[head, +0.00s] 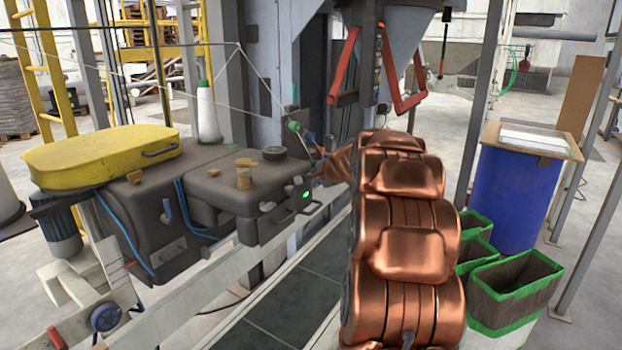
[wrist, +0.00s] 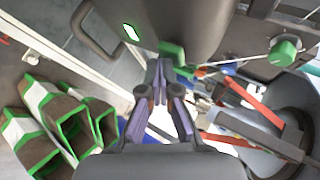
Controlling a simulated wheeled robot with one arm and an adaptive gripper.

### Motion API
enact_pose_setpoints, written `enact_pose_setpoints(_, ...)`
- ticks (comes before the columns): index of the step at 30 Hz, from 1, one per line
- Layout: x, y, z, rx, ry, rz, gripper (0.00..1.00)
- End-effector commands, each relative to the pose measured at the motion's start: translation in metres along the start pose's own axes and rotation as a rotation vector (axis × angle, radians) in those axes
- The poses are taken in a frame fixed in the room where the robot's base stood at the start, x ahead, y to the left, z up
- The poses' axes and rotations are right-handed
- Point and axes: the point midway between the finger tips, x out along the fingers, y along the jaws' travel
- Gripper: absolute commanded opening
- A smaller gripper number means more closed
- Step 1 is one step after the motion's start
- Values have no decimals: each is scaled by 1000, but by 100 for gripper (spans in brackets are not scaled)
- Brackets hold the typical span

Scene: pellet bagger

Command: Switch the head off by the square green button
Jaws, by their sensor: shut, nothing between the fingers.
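The sewing head (head: 222,190) is a dark grey-brown machine body at the left-centre of the head view. The square green button (head: 306,194) glows on its right end face, and it shows as a bright green patch (wrist: 131,32) at the top of the wrist view. My gripper (wrist: 158,72) is shut and empty, its fingertips in front of the head's end, below and right of the button in the wrist view. A gap to the button seems to remain, though its depth is hard to tell. In the head view my arm and the machine parts mostly hide the gripper.
A bar handle (wrist: 92,32) juts out close to the button. A green knob (wrist: 285,52) with a taut thread is at the right. Red clamp arms (head: 403,75) hang beneath the spout. Green-edged bags (head: 515,285) and a blue drum (head: 513,195) stand at right.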

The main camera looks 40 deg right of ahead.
Motion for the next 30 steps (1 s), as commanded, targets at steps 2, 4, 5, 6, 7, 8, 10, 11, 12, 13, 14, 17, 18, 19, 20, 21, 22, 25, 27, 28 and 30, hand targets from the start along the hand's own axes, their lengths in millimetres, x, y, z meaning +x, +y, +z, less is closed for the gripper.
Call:
enact_pose_setpoints(2, 0, -1, 1, 0, 0, 0, 0)
enact_pose_setpoints(4, 1, -1, 1, 0, -1, 0, 0)
enact_pose_setpoints(5, 1, -1, 1, 0, 0, 0, 0)
enact_pose_setpoints(6, 2, -1, 1, 0, -1, 0, 0)
enact_pose_setpoints(7, 2, -1, 2, 0, -1, 0, 0)
enact_pose_setpoints(8, 2, -1, 2, 0, -1, 0, 0)
enact_pose_setpoints(10, 2, -1, 2, 0, 0, 0, 0)
enact_pose_setpoints(11, 2, -1, 1, 0, 0, 0, 0)
enact_pose_setpoints(12, 2, -1, 1, 0, -1, 0, 0)
enact_pose_setpoints(13, 1, -1, 1, 0, -1, 0, 0)
enact_pose_setpoints(14, 1, 0, 1, 0, -1, 0, 0)
enact_pose_setpoints(17, -1, 1, -1, 0, 0, 0, 0)
enact_pose_setpoints(18, -2, 2, -2, 1, 0, 0, 0)
enact_pose_setpoints(19, -3, 3, -2, 1, 0, 0, 0)
enact_pose_setpoints(20, -4, 4, -3, 1, 0, 0, 0)
enact_pose_setpoints(21, -6, 5, -4, 1, 0, 0, 0)
enact_pose_setpoints(22, -7, 6, -4, 1, -1, 0, 0)
enact_pose_setpoints(25, -10, 8, -7, 0, -1, 0, 0)
enact_pose_setpoints(27, -11, 9, -8, 0, -1, 1, 0)
enact_pose_setpoints(28, -11, 9, -8, 0, -1, 1, 0)
enact_pose_setpoints(30, -12, 9, -8, 0, -1, 1, 0)
